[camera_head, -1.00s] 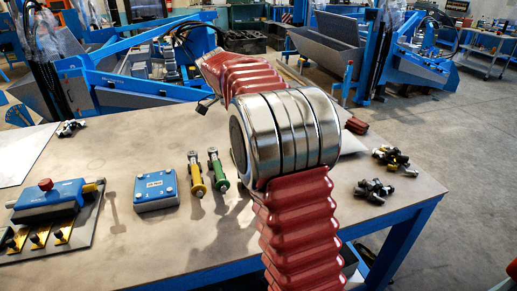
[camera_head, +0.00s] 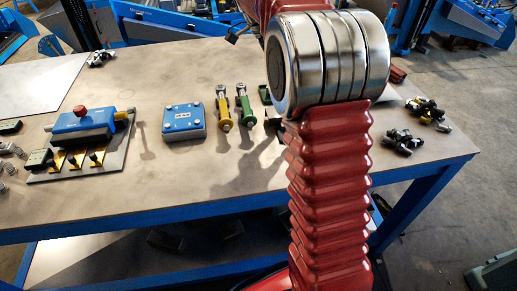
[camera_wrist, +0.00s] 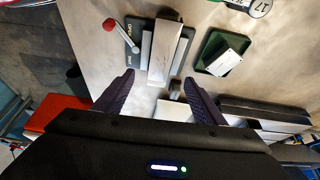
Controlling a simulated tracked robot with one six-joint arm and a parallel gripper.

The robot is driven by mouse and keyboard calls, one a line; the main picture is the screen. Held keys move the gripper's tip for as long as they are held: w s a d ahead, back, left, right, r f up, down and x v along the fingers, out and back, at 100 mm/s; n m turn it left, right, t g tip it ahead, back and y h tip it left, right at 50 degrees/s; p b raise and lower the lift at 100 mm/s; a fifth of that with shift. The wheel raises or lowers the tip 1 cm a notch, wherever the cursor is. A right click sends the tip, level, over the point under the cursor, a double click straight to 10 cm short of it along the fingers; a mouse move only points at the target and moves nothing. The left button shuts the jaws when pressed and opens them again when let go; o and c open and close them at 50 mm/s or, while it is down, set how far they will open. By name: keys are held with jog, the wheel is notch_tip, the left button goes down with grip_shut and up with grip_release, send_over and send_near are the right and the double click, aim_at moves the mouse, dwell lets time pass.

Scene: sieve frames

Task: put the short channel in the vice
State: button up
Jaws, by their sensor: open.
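In the wrist view, a vice-like device (camera_wrist: 148,48) with pale metal bars, a dark base and a red-knobbed handle stands on the table beyond my fingers. To its right, a dark green tray (camera_wrist: 204,60) holds a small pale piece (camera_wrist: 226,61), tilted against its rim; I cannot tell if it is the short channel. My gripper (camera_wrist: 158,78) is open, its two dark fingers spread, with the vice beyond their tips. Another pale piece (camera_wrist: 172,111) shows low between the fingers, partly hidden by the gripper body. My arm hides the gripper and vice in the head view.
A blue box (camera_head: 183,121), a yellow-handled tool (camera_head: 224,110) and a green-handled tool (camera_head: 244,106) lie mid-table. A blue fixture (camera_head: 85,124) is at left. Loose fasteners (camera_head: 403,141) lie near the right edge. Long dark bars (camera_wrist: 262,112) lie right of my gripper.

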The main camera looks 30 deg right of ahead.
jog(key=s+a+r+n+t+y, duration=0.1)
jog(key=s+a+r+n+t, duration=0.15)
jog(key=s+a+n, duration=0.45)
jog(key=s+a+f+n+t+y, duration=0.1)
jog(key=s+a+f+n+t, duration=0.1)
jog(key=s+a+n, duration=0.4)
jog(key=s+a+f+n+t+y, duration=0.2)
jog(key=s+a+n, duration=0.5)
jog(key=s, duration=0.7)
jog(key=shift+s+a+f, duration=0.35)
jog(key=shift+a+f, duration=0.3)
jog(key=shift+a, duration=0.4)
jog(key=shift+s, duration=0.1)
